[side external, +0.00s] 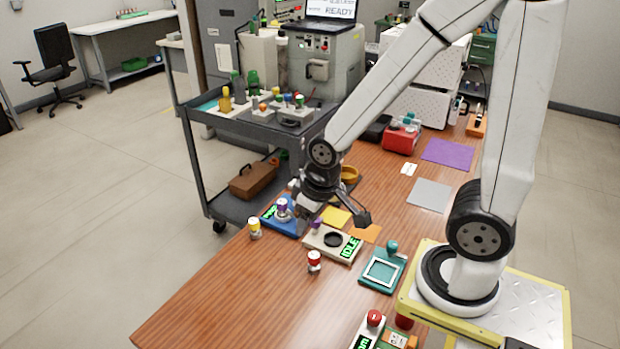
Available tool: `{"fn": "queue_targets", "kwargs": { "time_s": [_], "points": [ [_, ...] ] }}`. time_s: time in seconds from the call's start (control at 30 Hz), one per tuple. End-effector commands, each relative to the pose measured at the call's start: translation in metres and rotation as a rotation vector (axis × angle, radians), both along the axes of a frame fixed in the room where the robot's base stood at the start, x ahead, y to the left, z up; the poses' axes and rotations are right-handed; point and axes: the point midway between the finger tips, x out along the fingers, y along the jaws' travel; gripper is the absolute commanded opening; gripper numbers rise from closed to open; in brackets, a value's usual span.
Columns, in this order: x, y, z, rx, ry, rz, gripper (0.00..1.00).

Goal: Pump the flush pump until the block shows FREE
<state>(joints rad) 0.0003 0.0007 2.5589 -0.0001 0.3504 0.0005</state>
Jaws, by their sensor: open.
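A blue block (287,229) sits near the left edge of the wooden table, with a small green display (270,211) whose text I cannot read.
A yellow-topped vial (254,228) and a red-topped vial (314,261) stand nearby. A teal frame device (383,271) is to the right. Yellow (337,217) and orange (367,233) squares lie near my gripper. A grey cart (240,125) stands beyond the table. The front-left tabletop is clear.

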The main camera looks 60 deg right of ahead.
Motion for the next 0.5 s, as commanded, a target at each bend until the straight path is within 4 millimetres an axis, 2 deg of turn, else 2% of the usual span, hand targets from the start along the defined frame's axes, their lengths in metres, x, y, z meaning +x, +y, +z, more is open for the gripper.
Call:
{"fn": "queue_targets", "kwargs": {
  "time_s": [0.03,0.13,0.17,0.37,0.5],
  "points": [
    [0.001,-0.001,0.000,0.001,0.000,-0.003,0.34],
    [0.005,-0.002,0.001,0.002,0.002,-0.016,0.02],
    [0.007,-0.003,0.001,0.002,0.003,-0.021,0.00],
    [0.029,-0.015,0.003,0.008,0.013,-0.093,0.00],
    [0.053,-0.029,0.004,0.016,0.024,-0.171,0.00]
  ]
}}
